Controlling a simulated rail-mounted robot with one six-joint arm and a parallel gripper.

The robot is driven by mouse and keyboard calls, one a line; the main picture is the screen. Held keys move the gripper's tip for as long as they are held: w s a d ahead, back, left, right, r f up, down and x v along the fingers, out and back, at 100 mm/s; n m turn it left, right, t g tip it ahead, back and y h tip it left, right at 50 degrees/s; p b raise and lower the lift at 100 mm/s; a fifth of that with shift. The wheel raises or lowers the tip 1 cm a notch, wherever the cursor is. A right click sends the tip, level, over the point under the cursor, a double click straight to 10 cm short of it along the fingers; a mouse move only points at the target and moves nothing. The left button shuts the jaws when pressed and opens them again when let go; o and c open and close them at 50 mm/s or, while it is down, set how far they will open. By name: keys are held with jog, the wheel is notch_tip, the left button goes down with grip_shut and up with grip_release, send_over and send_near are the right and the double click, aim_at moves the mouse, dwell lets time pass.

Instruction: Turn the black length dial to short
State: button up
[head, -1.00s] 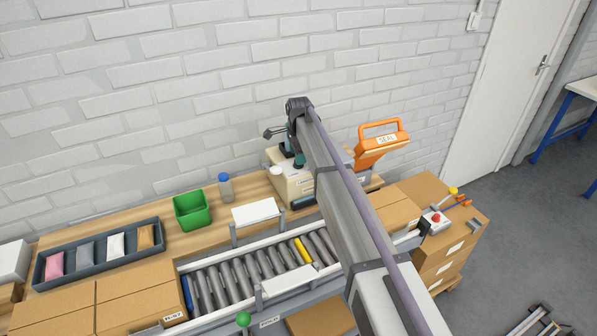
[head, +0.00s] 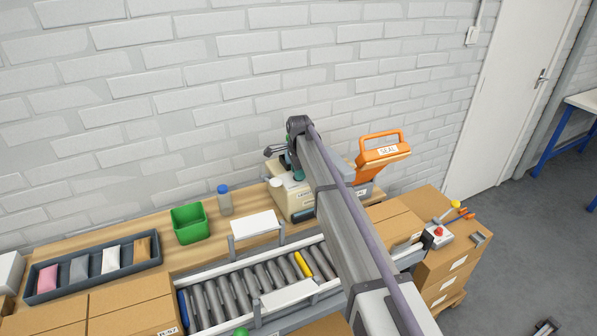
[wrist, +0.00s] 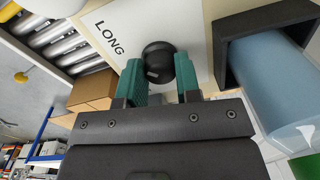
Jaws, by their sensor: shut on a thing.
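The black length dial (wrist: 158,60) shows in the wrist view, on a white plate with the word LONG at its left. My gripper (wrist: 159,74) has its two green fingers on either side of the dial and is shut on it. The word for the other end of the scale is not in view. In the head view, the cream machine (head: 281,194) stands on the bench against the wall. My gripper (head: 296,168) is partly hidden there behind my arm, and the dial cannot be made out.
A black-framed opening with a pale blue piece (wrist: 265,65) lies just right of the dial. An orange SEAL handle (head: 383,150) stands right of the machine. A roller conveyor (head: 250,290) runs in front. A green bin (head: 189,224) and a blue-capped bottle (head: 225,202) stand left.

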jog(key=shift+n, duration=0.4)
jog(key=n, duration=0.3)
jog(key=shift+n, duration=0.3)
jog(key=n, duration=0.4)
jog(key=shift+n, duration=0.3)
jog(key=n, duration=0.4)
jog(key=shift+n, duration=0.3)
jog(key=n, duration=0.4)
jog(key=shift+g, duration=0.3)
jog(key=shift+n, duration=0.3)
jog(key=o, duration=0.9)
